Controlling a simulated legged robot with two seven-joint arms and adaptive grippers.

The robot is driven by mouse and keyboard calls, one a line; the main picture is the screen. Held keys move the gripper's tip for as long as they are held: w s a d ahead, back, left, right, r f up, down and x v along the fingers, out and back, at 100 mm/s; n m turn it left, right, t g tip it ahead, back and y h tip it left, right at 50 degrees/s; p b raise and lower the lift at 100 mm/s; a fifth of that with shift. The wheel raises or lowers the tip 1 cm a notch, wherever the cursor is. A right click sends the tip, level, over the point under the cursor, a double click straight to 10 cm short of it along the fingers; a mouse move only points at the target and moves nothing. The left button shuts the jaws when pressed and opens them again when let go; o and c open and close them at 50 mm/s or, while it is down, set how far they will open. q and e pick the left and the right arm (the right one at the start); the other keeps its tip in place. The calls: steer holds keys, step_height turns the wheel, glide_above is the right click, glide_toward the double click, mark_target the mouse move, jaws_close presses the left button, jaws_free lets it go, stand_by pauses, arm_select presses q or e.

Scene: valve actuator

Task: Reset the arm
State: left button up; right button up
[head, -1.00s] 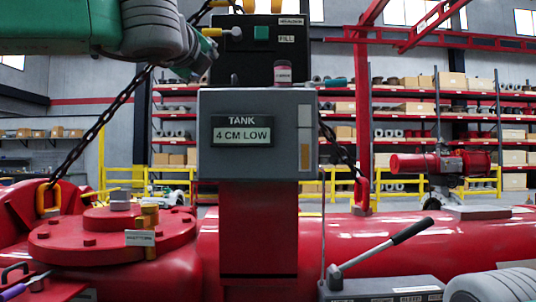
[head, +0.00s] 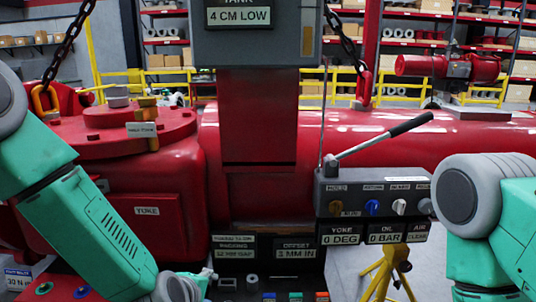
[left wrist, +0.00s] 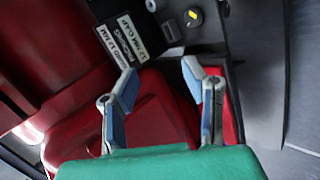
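My left arm (head: 95,215) comes in from the left in the head view and slopes down to the bottom edge, where a grey joint shows; its fingers are out of that frame. In the left wrist view my left gripper (left wrist: 163,78) is open, its two blue-grey fingers apart, with nothing between them but red housing behind. My right arm (head: 485,215) is bent at the right edge of the head view, beside the control box (head: 375,195). My right gripper is not in view.
The red valve body and pipe (head: 260,130) span the middle. A lever (head: 385,133) rises above the control box. The tank panel (head: 262,35) stands above. Labels (head: 235,246) and small parts sit at the bottom centre. Yellow rails and shelves are behind.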

arm_select(q)
steer(key=s+a+f+m+g, duration=0.2)
steer(key=s+a+f+m, duration=0.15)
steer(key=s+f, duration=0.35)
steer(key=s+a+f+m+g, duration=0.25)
steer(key=s+f+m, duration=0.25)
steer(key=s, duration=0.4)
steer(key=s+a+f+m+g+y, duration=0.1)
steer(key=s+a+f+m+g, duration=0.1)
steer(key=s, duration=0.6)
steer(key=s+a+f+m+g+y, duration=0.1)
steer(key=s+a+f+m+g, duration=0.1)
steer(key=s+a+m, duration=0.3)
steer(key=s+a, duration=0.1)
steer(key=s, duration=0.2)
steer(key=shift+s+a, duration=0.35)
steer(key=shift+s, duration=0.05)
steer(key=shift+w+f, duration=0.1)
steer(key=shift+w, duration=0.05)
steer(key=shift+c, duration=0.6)
